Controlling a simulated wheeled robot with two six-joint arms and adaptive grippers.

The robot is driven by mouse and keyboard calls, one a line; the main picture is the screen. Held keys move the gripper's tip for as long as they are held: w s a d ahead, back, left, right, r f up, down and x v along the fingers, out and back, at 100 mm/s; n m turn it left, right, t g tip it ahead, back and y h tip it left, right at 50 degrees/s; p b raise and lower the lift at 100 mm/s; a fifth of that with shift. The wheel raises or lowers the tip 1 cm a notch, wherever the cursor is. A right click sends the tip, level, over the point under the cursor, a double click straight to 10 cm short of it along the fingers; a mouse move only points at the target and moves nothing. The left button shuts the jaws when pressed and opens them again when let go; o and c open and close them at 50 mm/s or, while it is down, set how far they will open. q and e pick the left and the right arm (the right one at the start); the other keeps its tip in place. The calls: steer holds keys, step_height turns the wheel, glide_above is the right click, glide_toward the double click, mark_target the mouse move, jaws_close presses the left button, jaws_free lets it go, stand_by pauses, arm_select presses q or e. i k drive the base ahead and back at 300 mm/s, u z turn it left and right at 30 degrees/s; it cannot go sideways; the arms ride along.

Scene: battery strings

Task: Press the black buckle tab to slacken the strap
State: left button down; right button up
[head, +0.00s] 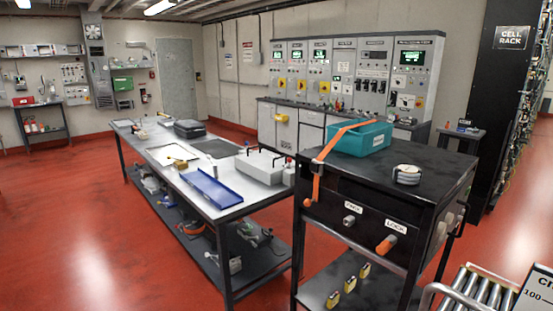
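An orange strap (335,141) runs over the rim of a teal bin (372,138) on top of a black cart (440,166). Its end hangs down the cart's front left corner. A small dark and orange buckle (317,167) sits on the strap near the cart's top edge. The black tab on it is too small to make out clearly. Neither of my grippers is in view.
A steel-topped workbench (225,199) with a blue tray (212,187) and a grey box (260,168) stands left of the cart. A grey coil (407,174) lies on the cart top. A roller conveyor (484,290) is at lower right. Red floor at left is clear.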

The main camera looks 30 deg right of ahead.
mark_target(313, 167)
steer(key=i, duration=1.6)
steer(key=z, duration=3.35)
